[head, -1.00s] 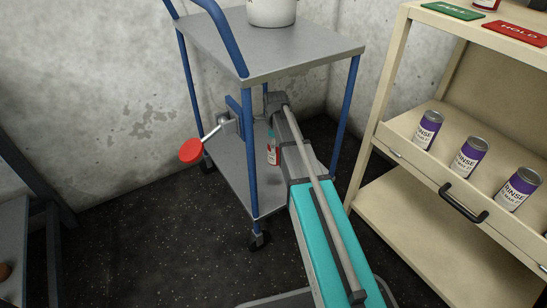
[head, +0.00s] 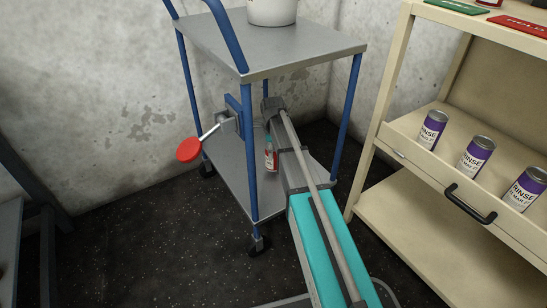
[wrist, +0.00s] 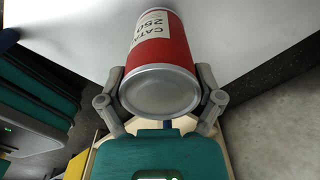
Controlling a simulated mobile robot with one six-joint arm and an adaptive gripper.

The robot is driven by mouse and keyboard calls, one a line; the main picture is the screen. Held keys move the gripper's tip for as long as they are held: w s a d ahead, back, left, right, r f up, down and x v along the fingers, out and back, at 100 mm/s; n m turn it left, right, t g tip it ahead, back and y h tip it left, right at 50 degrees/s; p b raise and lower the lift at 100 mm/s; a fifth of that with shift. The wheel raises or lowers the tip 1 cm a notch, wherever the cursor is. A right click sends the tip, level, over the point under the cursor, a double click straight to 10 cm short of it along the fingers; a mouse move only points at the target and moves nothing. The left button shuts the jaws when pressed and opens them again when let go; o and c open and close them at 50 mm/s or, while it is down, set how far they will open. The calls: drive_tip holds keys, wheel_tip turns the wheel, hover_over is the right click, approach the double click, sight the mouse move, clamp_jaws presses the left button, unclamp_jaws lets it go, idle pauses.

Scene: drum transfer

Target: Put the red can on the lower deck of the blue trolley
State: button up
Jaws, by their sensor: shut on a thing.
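The red can (wrist: 172,50) with a white label lies between the fingers of my gripper (wrist: 160,82) in the wrist view, its silver end towards the camera. My gripper is shut on it. In the head view the can (head: 271,158) shows small, just above or on the lower deck (head: 229,172) of the blue trolley (head: 250,150), left of my arm. I cannot tell whether it touches the deck. My gripper is mostly hidden behind my arm there.
The trolley's upper deck (head: 290,55) overhangs the space and carries a white pot (head: 271,10). A blue post stands left of the can. A red-knobbed lever (head: 189,149) sticks out left. A beige shelf with several purple cans (head: 475,156) stands at right.

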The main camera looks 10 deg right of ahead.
drive_tip(key=shift+f+b, duration=0.95)
drive_tip(key=shift+f, duration=0.3)
drive_tip(key=shift+f, duration=0.15)
drive_tip(key=o, duration=1.1)
drive_tip(key=shift+c, duration=0.2)
drive_tip(key=shift+r, duration=0.2)
wheel_tip(320, 180, up, 12)
drive_tip(key=p, duration=1.2)
